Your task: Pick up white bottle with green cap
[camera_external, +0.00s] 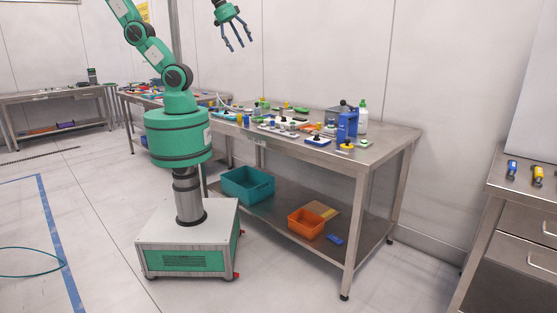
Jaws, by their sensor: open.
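A white bottle with a green cap (362,119) stands upright at the back right of the steel table (398,146). Its lower left side is partly hidden behind a blue upright device. My gripper (238,45) hangs in the air at the top of the view, well above and to the left of the bottle. Its fingers are spread apart, point down and hold nothing. My green arm reaches up out of the frame.
A blue upright device (346,124) stands directly beside the bottle. Several small parts and blocks cover the table's middle and left. A teal bin (247,185) and an orange bin (306,223) sit on the lower shelf. The table's right end is clear.

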